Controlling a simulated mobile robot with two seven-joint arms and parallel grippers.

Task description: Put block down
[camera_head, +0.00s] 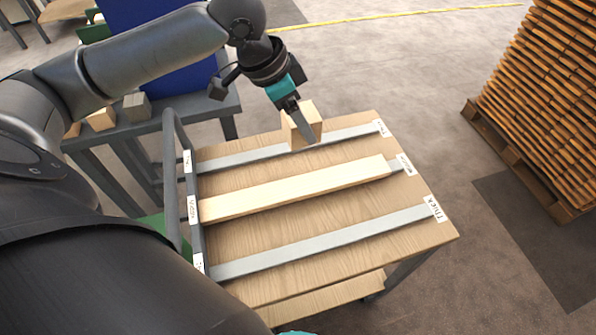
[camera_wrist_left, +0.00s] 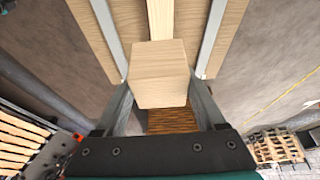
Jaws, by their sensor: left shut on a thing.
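A pale wooden block (camera_head: 315,114) is held between the fingers of my left gripper (camera_head: 303,127), which is shut on it. In the camera_head view it overlaps the far metal rail of the wooden-topped table (camera_head: 310,240). The block also shows in the left wrist view (camera_wrist_left: 160,70), between the two fingers of the left gripper (camera_wrist_left: 162,95). I cannot tell whether the block's underside is clear of the table. A long pale wooden plank (camera_head: 295,188) lies along the middle strip of the table. My right gripper is not seen.
Metal rails (camera_head: 325,243) run along the near and far parts of the table, with white labels (camera_head: 433,207) at their ends. A grey side table (camera_head: 190,107) with several small blocks (camera_head: 137,105) stands behind left. A tall wooden stack on a pallet (camera_head: 530,90) stands right.

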